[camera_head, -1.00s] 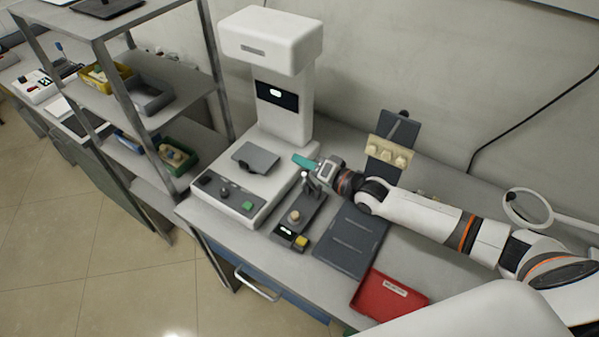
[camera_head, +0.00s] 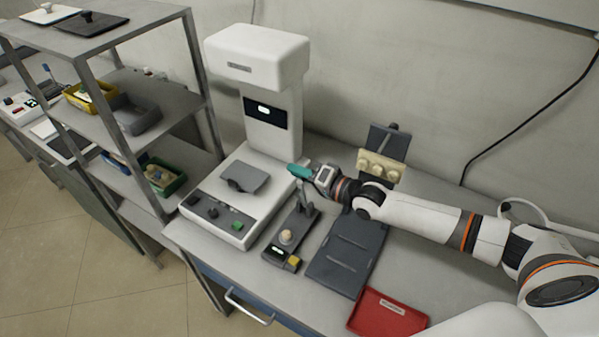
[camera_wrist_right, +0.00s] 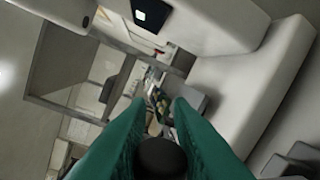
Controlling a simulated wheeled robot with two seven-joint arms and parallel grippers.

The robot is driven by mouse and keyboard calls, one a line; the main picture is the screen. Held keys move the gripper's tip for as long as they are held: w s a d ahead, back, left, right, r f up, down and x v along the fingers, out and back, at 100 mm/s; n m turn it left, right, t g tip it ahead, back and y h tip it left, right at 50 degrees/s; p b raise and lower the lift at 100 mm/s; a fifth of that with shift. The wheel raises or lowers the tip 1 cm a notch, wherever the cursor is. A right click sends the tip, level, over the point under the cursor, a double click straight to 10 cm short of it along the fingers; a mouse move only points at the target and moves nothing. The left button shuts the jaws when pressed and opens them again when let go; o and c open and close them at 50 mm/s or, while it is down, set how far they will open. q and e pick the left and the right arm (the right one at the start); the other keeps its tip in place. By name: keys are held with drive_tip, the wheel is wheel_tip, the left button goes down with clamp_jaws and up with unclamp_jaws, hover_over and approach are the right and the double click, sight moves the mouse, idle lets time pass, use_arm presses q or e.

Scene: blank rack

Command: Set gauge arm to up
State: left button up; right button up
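The gauge fixture (camera_head: 274,254) is a dark narrow base on the bench, with a pale round knob (camera_head: 286,237) and a yellow block on its front end. Its gauge arm (camera_head: 303,193) is a short grey lever that stands roughly upright at the back end, its top partly hidden by my right gripper. My right gripper (camera_head: 298,171) has green fingers and is at the top of the lever. In the right wrist view a dark round knob (camera_wrist_right: 160,158) sits between the green fingers, which appear to press on both its sides. My left gripper is not in view.
A white machine (camera_head: 270,125) with a tall column stands just left of the fixture. A dark flat plate (camera_head: 345,255) and a red tray (camera_head: 388,314) lie to the right. A holder with pale knobs (camera_head: 381,167) stands behind. A metal shelf (camera_head: 165,100) is at the left.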

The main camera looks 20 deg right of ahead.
drive_tip(key=o, duration=0.4)
drive_tip(key=shift+w+d+f, duration=0.1)
drive_tip(key=shift+d+f, duration=0.05)
drive_tip(key=shift+b+v, duration=0.85)
drive_tip(key=shift+v, duration=5.15)
